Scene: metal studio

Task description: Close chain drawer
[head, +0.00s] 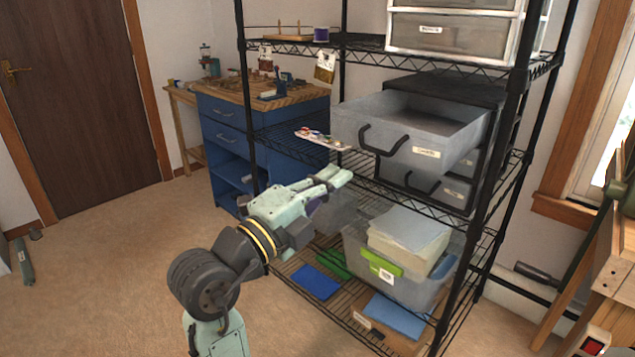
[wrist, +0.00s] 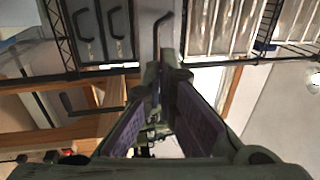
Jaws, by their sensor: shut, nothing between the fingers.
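The chain drawer is most likely the grey drawer (head: 425,152) pulled far out of the dark cabinet on the middle shelf in the head view. Its label is too small to read surely, and its inside looks empty. It has a black bar handle (head: 380,143) on its front. In the wrist view, a dark handle (wrist: 163,22) on a grey front shows just beyond the fingertips. My gripper (head: 342,176) is shut and empty, below and left of that handle in the head view. It looks apart from the drawer. The fingers also show in the wrist view (wrist: 160,78).
A shut drawer (head: 440,185) sits beneath in the cabinet. The black wire rack (head: 478,200) has posts and shelf edges close to my arm. A clear bin (head: 405,283) stands on the bottom shelf. A blue workbench (head: 225,140) stands behind.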

